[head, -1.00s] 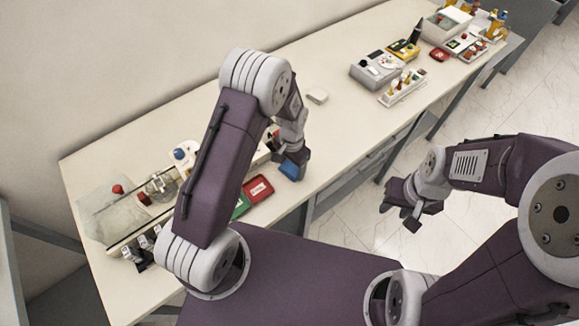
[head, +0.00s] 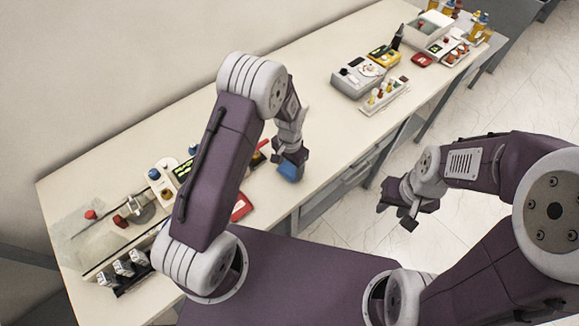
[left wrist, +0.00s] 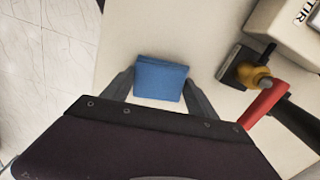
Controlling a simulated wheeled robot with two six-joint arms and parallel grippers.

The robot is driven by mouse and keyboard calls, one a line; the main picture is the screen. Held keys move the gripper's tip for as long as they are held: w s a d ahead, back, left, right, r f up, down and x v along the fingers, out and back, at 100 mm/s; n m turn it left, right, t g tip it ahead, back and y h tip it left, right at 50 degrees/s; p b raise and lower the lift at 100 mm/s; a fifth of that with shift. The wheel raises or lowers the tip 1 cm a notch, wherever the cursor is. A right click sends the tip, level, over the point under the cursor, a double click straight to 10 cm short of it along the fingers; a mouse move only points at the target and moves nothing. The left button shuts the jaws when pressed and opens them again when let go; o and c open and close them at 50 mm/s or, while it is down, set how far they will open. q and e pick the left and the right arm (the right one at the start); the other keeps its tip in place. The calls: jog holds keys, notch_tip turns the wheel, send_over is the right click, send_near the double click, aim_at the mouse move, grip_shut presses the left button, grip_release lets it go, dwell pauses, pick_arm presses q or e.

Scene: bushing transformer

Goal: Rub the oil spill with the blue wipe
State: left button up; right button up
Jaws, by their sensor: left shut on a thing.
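My left gripper (head: 290,166) is shut on the blue wipe (head: 289,172), near the front edge of the table. In the left wrist view the wipe (left wrist: 161,78) is a folded blue square between the two fingers, over the pale tabletop. I cannot tell whether it touches the table. No oil spill can be made out clearly; my left arm hides part of the table. My right gripper (head: 396,214) is open and empty, out past the table's front edge, above the floor.
A long cream table (head: 330,120) runs from lower left to upper right. Instruments and a red tray (head: 241,207) lie around my left arm. A grey instrument (head: 357,80) and a bottle rack (head: 384,96) stand farther right. The tabletop between is mostly clear.

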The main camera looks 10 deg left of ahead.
pick_arm(q)
jog(key=r, duration=0.1)
jog(key=r+p, duration=0.1)
jog(key=r, duration=0.1)
jog(key=r+p, duration=0.1)
jog(key=shift+s+a+r, duration=0.2)
jog(key=shift+s+r, duration=0.05)
jog(key=shift+r, duration=0.15)
jog(key=r+p, duration=0.2)
jog(key=shift+w+d+r+p, duration=0.1)
jog(key=shift+w+r+p, duration=0.1)
jog(key=shift+r+p, duration=0.1)
jog(key=shift+s, duration=0.15)
